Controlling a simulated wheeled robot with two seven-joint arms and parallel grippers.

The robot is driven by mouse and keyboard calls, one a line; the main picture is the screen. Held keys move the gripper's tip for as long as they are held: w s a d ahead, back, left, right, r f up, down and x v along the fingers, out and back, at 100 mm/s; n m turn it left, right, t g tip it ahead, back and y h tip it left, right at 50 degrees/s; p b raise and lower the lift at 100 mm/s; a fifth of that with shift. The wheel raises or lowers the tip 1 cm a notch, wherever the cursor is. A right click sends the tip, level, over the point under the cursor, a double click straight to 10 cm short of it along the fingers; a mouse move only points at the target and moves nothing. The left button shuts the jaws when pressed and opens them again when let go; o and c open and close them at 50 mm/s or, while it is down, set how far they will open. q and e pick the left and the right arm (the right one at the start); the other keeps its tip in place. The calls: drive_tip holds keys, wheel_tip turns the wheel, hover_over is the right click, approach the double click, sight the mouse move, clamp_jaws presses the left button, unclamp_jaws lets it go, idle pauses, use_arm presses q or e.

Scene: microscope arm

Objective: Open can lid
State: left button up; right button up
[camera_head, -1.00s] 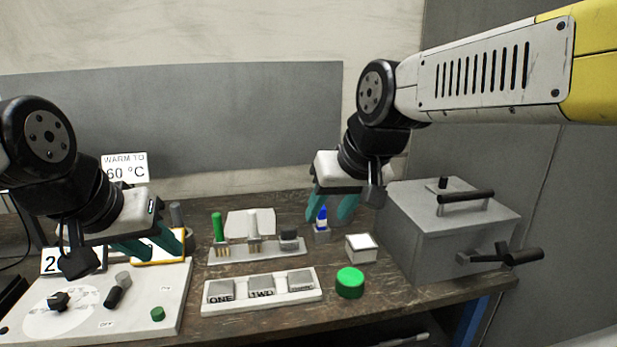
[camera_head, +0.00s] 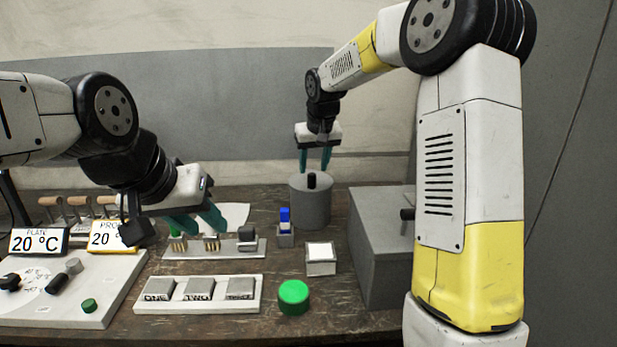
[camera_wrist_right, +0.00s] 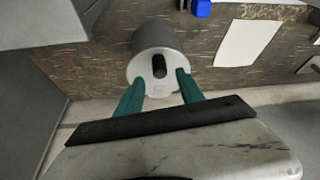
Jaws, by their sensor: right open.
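The can (camera_head: 310,208) is a grey cylinder standing at the back of the bench, left of the grey box. Its lid has a black knob (camera_head: 311,180) on top. In the right wrist view the can (camera_wrist_right: 146,42) lies ahead, with the black knob (camera_wrist_right: 159,66) between my fingers. My right gripper (camera_head: 315,168) is open, fingers pointing down above the can's lid, one on each side of the knob and apart from it. It also shows in the right wrist view (camera_wrist_right: 160,88). My left gripper (camera_head: 203,222) hangs over the tool rack; its fingers look spread and empty.
A grey box (camera_head: 375,255) stands right of the can, partly behind my right arm.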

sight(312, 174)
drive_tip(key=x, duration=0.5)
drive_tip(key=shift+f, duration=0.1)
clamp_jaws()
drive_tip(key=shift+a, duration=0.1)
idle(1.2)
